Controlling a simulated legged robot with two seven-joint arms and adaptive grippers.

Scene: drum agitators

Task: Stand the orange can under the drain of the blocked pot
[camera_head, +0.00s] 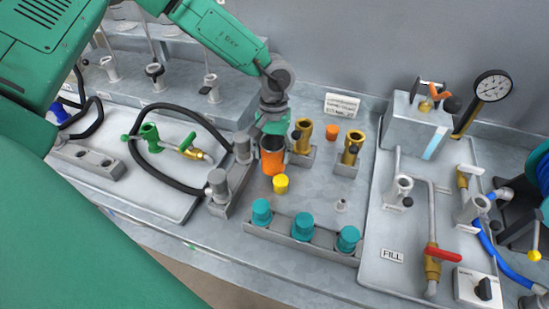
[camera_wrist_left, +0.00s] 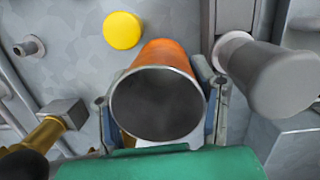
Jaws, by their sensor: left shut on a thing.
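The orange can (camera_head: 273,160) is between the fingers of my left gripper (camera_head: 272,139), which is shut on it. The can is roughly upright with its open mouth up; I cannot tell if its base touches the bench. The left wrist view looks onto the dark mouth of the can (camera_wrist_left: 158,103), with a finger on each side. Two brass pots stand just right of the can, a nearer-left one (camera_head: 301,137) and a right one (camera_head: 352,148), each in a grey block. I cannot tell which pot is blocked. My right gripper is not in view.
A grey block with two grey cylinders (camera_head: 217,181) stands left of the can. A yellow cap (camera_head: 280,184) and a rack of teal caps (camera_head: 303,226) lie in front. An orange cap (camera_head: 332,131) sits between the pots. A fill panel (camera_head: 392,256) is at right.

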